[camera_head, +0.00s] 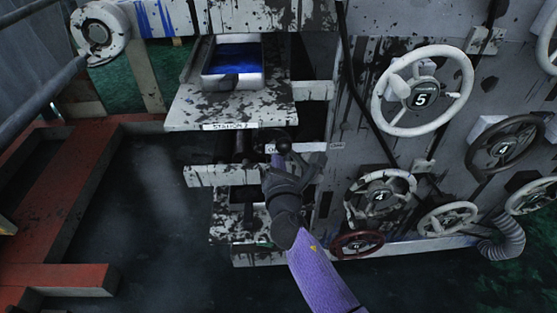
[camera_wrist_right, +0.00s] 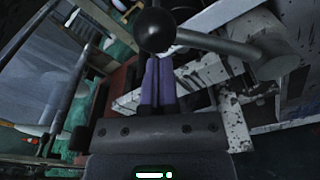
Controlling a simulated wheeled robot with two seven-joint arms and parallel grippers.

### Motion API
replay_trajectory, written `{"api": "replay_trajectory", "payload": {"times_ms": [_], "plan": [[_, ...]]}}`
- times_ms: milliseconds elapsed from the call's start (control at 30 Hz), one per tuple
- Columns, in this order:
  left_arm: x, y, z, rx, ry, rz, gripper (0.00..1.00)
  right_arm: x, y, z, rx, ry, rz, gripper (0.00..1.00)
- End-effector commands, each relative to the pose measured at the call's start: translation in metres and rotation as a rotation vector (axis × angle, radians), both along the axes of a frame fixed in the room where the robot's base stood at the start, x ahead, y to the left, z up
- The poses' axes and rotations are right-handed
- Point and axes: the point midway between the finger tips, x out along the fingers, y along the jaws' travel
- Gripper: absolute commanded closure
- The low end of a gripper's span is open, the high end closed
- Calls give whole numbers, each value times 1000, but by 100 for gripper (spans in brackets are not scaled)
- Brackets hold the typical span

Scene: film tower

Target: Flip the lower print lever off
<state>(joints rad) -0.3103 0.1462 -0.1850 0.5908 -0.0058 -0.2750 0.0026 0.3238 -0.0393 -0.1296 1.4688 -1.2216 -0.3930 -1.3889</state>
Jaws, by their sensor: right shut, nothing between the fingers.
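A dark lever with a round ball knob (camera_head: 284,146) is on the machine below the station shelf. In the right wrist view the ball (camera_wrist_right: 155,30) is large and close, with its grey arm running to the right. My right gripper (camera_head: 277,160) reaches up to this lever, with its purple fingers (camera_wrist_right: 158,85) shut and empty. The fingertips are close to the ball and partly hidden behind it in the wrist view; I cannot tell whether they touch. My left gripper is not in view.
A white shelf (camera_head: 225,112) with a blue-filled tray (camera_head: 234,85) juts out above. Several handwheels, including wheel 5 (camera_head: 421,99), stand to the right. A red frame (camera_head: 62,215) borders dark water or floor at left.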

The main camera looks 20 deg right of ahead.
Motion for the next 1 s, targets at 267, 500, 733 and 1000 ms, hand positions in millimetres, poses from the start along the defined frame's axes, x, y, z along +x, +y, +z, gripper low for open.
{"api": "replay_trajectory", "payload": {"times_ms": [267,500,733,1000], "plan": [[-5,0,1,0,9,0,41,0,0,-1,2,0,0,100],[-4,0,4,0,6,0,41,-1,-4,4,46,-13,0,100],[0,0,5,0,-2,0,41,-2,-6,7,80,-23,0,100],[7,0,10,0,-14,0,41,-4,-13,15,158,-47,-1,100]]}}
